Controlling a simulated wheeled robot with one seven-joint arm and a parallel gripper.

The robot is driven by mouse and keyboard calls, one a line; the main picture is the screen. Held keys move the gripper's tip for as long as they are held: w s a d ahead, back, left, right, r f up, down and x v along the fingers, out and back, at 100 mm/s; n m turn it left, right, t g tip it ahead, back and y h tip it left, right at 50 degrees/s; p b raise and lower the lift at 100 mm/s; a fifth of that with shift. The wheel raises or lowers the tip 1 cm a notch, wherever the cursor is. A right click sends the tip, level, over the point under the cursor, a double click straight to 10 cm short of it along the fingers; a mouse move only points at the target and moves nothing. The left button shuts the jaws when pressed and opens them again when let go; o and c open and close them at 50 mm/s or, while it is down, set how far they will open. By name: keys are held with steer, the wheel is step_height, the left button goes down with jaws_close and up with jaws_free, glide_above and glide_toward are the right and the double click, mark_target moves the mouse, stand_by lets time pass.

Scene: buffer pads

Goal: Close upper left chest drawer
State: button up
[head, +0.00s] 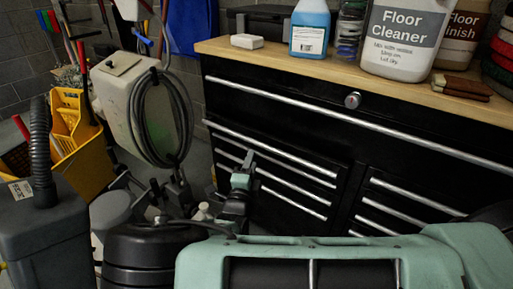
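The black tool chest (290,112) with a wooden top stands at centre and right. One wide drawer with a long silver handle (340,117) spans its upper front. Below it, the left column has several narrower drawers with silver handles. The top one there, the upper left drawer (268,149), has a handle reaching further left than those below and seems to stand out a little; how far is unclear. My gripper (247,163) is small and dark, in front of the left column's drawers, its tip overlapping them in the picture. Contact and finger opening cannot be made out.
A floor cleaner jug (405,42), a blue bottle (310,28) and a white block (247,41) stand on the chest top. Left are a yellow mop bucket (82,135), a pale tank with a coiled hose (125,100) and a dark grey machine (42,235).

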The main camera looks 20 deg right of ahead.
steer(key=x, duration=0.7)
steer(key=shift+w, duration=0.25)
steer(key=shift+d, duration=0.1)
